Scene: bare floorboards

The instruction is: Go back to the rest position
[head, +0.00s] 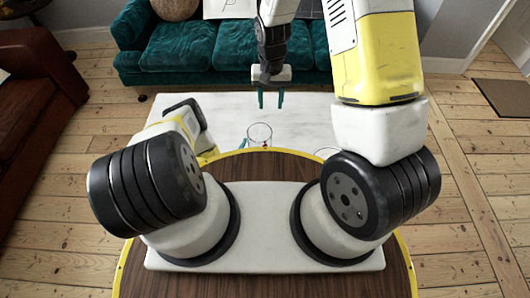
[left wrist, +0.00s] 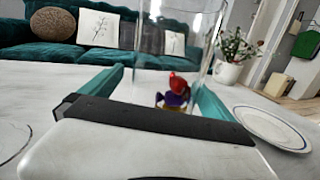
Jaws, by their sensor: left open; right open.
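My right gripper (head: 271,100) hangs in the middle of the head view, above the white table. Its two teal fingers point down and are apart, with nothing between them. My left gripper (left wrist: 158,76) shows in the left wrist view with its teal fingers open. A clear glass (left wrist: 180,40) stands in front of it, seen between the fingers; I cannot tell whether they touch it. The glass also shows in the head view (head: 259,131).
A small red, purple and yellow figure (left wrist: 174,92) is seen at the glass. The white table (head: 225,108) also bears a plate (left wrist: 270,127) and a potted plant (left wrist: 228,72). A green sofa (head: 205,45) is behind, a dark red armchair (head: 35,90) at left.

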